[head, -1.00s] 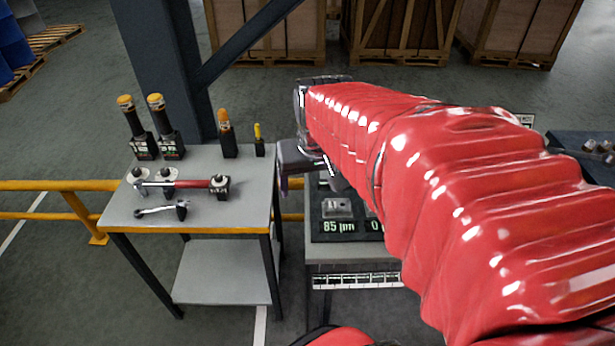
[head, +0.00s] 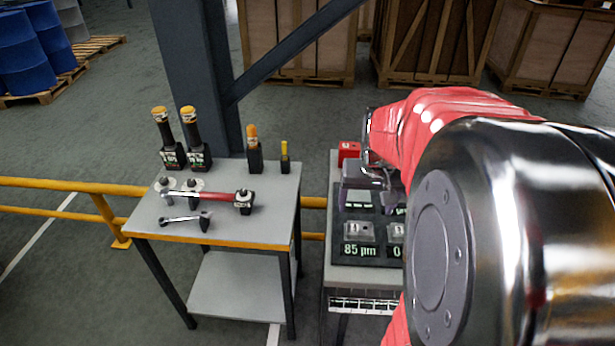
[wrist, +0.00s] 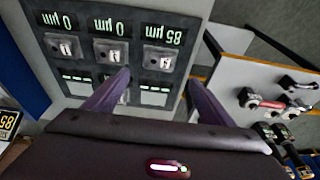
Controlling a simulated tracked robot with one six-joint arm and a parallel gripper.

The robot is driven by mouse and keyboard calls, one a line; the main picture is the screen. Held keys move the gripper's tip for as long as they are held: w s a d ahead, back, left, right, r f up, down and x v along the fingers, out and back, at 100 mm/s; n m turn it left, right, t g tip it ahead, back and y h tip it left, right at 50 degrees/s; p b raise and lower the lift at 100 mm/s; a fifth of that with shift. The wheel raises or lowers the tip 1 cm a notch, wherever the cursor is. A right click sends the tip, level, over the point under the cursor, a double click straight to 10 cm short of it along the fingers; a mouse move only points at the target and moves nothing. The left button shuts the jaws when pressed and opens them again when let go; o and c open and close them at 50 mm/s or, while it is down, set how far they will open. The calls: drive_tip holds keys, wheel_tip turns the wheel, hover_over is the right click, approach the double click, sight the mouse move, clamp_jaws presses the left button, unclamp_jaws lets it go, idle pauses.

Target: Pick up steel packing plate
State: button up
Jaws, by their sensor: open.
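Small grey metal plates sit on a dark display panel (head: 375,258); which one the task means I cannot tell. One plate (head: 360,232) lies by the "85 µm" readout, and a second plate (head: 395,231) is partly cut off by my arm. In the wrist view three plates show in a row: left plate (wrist: 60,47), middle plate (wrist: 110,50) and right plate (wrist: 159,59). My gripper (head: 366,180) is open and empty above the panel's far part. In the wrist view my gripper (wrist: 159,78) has its fingers apart, with the right plate just beyond the gap.
A grey table (head: 262,220) left of the panel's bench (head: 340,276) holds a red-handled tool (head: 205,195), a wrench (head: 185,222) and several dark upright tools. A red box (head: 348,152) stands behind the panel. A yellow rail (head: 60,185) and a column (head: 195,60) stand behind the table.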

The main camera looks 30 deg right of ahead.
hover_over(360, 228)
drive_tip(key=s+a, duration=0.1)
drive_tip(key=s, duration=0.1)
drive_tip(key=x, duration=0.4)
drive_tip(key=s+a+x, duration=0.1)
drive_tip(key=x, duration=0.1)
drive_tip(key=shift+w+f, duration=0.1)
drive_tip(key=shift+f, duration=0.15)
drive_tip(key=shift+f, duration=0.1)
drive_tip(key=shift+x, duration=2.5)
drive_tip(key=shift+c, duration=0.7)
drive_tip(key=c, duration=1.4)
